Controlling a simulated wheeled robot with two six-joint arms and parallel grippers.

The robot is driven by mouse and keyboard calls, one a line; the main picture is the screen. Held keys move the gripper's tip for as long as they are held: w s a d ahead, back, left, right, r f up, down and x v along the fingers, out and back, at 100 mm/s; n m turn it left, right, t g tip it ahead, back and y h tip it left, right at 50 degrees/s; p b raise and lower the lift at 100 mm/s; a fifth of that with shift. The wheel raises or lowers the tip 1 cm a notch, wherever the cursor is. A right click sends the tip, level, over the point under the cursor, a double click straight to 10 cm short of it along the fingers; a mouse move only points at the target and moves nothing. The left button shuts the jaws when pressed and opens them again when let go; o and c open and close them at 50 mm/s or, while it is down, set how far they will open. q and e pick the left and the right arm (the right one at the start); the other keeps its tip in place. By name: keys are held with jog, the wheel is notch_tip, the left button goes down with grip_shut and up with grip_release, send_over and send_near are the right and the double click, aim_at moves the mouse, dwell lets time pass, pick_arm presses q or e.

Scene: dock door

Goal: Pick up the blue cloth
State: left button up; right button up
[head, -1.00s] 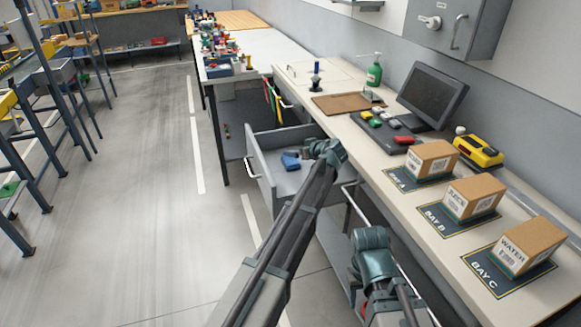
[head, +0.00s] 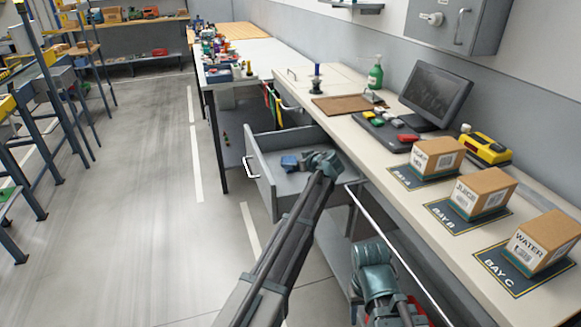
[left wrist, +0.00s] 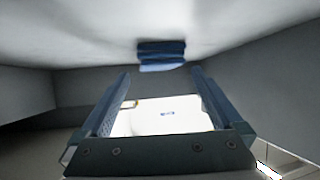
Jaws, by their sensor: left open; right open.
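The blue cloth (head: 289,162) lies folded on the floor of the open grey drawer (head: 262,168). It also shows in the left wrist view (left wrist: 161,55), beyond the fingertips and roughly between them. My left gripper (head: 312,161) is in the drawer, just right of the cloth in the head view. In the left wrist view its two fingers (left wrist: 160,78) are apart with nothing between them. My right gripper (head: 368,247) is low beside the bench front, away from the drawer; its fingertips are hard to make out.
The bench top (head: 395,180) to the right holds cartons on bay mats, a yellow device (head: 485,149), a monitor (head: 437,97) and a brown board (head: 345,104). The drawer's front with its handle (head: 251,167) stands out into the aisle. The floor (head: 150,220) at left is clear.

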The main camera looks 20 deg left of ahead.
aim_at(291, 161)
pick_arm(q)
jog(key=b+x, duration=0.2)
jog(key=x, duration=0.3)
jog(key=shift+w+d, duration=0.15)
jog(key=shift+d, duration=0.05)
jog(key=shift+w+a, duration=0.2)
jog(key=shift+a, duration=0.1)
jog(key=shift+c, duration=0.4)
jog(key=c, duration=1.2)
